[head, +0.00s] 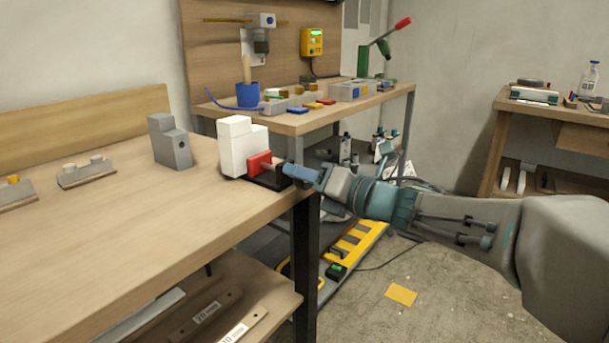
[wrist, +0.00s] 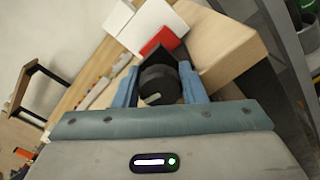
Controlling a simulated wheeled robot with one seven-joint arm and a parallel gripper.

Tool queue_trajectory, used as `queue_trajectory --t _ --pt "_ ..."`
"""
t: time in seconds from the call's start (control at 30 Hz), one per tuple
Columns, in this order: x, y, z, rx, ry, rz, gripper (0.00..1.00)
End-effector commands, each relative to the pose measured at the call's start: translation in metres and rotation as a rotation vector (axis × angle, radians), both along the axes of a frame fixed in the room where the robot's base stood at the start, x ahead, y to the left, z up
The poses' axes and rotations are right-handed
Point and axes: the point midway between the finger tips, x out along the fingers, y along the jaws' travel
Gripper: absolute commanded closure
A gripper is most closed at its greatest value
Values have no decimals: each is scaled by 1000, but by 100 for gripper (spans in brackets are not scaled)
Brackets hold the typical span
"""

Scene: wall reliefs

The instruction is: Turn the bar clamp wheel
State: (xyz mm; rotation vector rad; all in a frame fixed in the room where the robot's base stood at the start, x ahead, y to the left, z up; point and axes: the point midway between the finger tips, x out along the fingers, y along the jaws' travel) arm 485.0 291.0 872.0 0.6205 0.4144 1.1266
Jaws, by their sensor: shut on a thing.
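The bar clamp sits at the front right corner of the wooden workbench. It shows a red block (head: 259,163) and a dark base (head: 268,181) beside white blocks (head: 236,146). In the wrist view the red block (wrist: 158,40) and a dark round wheel (wrist: 157,84) show. My gripper (head: 298,172) reaches in from the right at the bench edge. In the wrist view its two blue fingers stand on either side of the wheel and are shut on it. In the head view the gripper hides the wheel.
A grey block (head: 170,147) and small fixtures (head: 87,172) stand left on the bench. A second bench (head: 296,122) behind holds a blue cup (head: 248,95) and trays. A yellow-edged board (head: 355,247) leans below. The floor at right is mostly clear.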

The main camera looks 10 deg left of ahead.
Motion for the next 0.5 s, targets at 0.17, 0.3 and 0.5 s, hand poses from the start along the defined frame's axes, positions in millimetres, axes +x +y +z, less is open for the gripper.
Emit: queue_trajectory --t 0.17,0.3,0.5 --pt "0 0 -1 9 30 0 85" --pt "0 0 -2 11 35 1 85" --pt "0 0 -2 11 35 1 85"
